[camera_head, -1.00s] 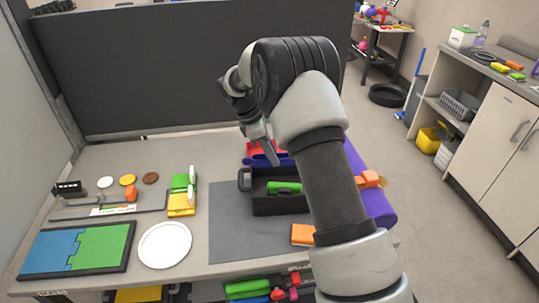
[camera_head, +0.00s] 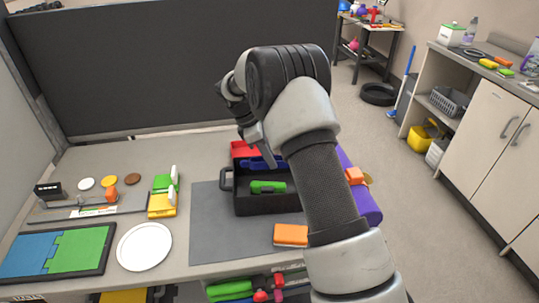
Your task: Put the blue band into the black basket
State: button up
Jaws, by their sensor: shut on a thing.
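The blue band (camera_head: 257,164) shows as a dark blue strip at the back edge of the black basket (camera_head: 240,207). My gripper (camera_head: 268,158) reaches down from above and is shut on the blue band, though its fingertips are small and partly hidden by my arm. I cannot tell whether the band touches the basket's rim. The basket stands on the grey mat with a green object (camera_head: 268,187) inside. My forearm hides the basket's right side.
A red object (camera_head: 242,149) is behind the basket. A white plate (camera_head: 145,246) and green and yellow pieces are at left. The grey mat (camera_head: 215,235) has bare room left of the basket.

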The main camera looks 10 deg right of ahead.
notch_tip(320, 180, down, 8)
jog(key=b, duration=0.5)
jog(key=shift+r, duration=0.15)
jog(key=o, duration=1.1)
jog(key=shift+r, duration=0.1)
jog(key=p+v, duration=0.6)
jog(key=v, duration=0.2)
